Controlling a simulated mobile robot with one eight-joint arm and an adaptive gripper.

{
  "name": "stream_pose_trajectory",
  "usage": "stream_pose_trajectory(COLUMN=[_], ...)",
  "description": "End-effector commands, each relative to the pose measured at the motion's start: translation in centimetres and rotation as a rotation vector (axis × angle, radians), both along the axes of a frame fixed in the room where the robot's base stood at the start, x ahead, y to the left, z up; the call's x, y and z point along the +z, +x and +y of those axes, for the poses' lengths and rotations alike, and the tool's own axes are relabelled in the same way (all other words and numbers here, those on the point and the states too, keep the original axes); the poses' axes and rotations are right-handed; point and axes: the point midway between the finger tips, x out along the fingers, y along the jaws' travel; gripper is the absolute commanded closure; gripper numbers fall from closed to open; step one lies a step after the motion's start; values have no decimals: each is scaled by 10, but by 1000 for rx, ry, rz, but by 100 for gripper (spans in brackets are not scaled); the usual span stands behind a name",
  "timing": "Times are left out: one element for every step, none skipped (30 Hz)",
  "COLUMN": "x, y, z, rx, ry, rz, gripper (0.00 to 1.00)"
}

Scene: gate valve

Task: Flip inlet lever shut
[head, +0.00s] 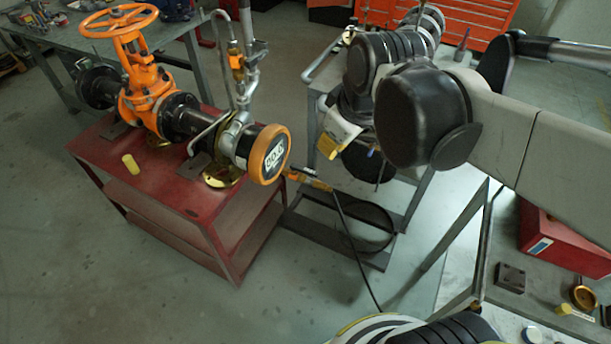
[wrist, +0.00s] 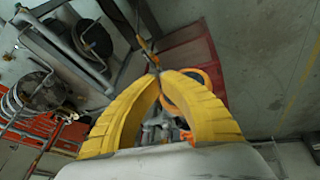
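An orange gate valve with a handwheel (head: 135,65) stands in a horizontal pipe run on a red table. The pipe's near end has an orange-rimmed cap (head: 268,154). A grey bent lever (head: 208,134) sits beside the pipe behind the cap; I cannot tell its exact setting. In the wrist view the orange ring (wrist: 192,85) shows partly behind my right finger. My gripper (wrist: 160,73) has two curved yellow fingers whose tips meet, with nothing clearly held between them. In the head view my arm is right of the valve, apart from the lever, and largely hides the gripper.
The red table (head: 128,190) carries a small yellow cylinder (head: 131,164). A hose tool (head: 312,181) hangs right of the pipe end. A red tool cabinet (head: 455,25) stands behind. A bench with a red box (head: 565,240) is at right. Floor in front is clear.

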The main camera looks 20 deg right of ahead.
Motion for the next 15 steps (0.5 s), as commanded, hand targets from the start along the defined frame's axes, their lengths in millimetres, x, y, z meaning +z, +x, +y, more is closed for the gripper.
stream_pose_trajectory(x=[-4,-6,-9,-12,-15,-20,-24,-29,-35,-40,-46,-55,-61,-68,-78], y=[15,23,33,40,48,58,65,73,83,90,98,107,115,122,131], z=[0,0,1,1,1,1,2,2,2,2,2,2,2,2,2], rx=[76,127,196,249,302,372,428,483,555,611,668,742,799,855,932], ry=[-25,-41,-59,-72,-83,-98,-108,-116,-125,-131,-135,-140,-144,-146,-146], rz=[29,46,68,85,102,122,137,152,170,181,195,209,219,229,239], gripper=[100,100,100,100,100,100,100,100,100,100,100,100,100,100,100])
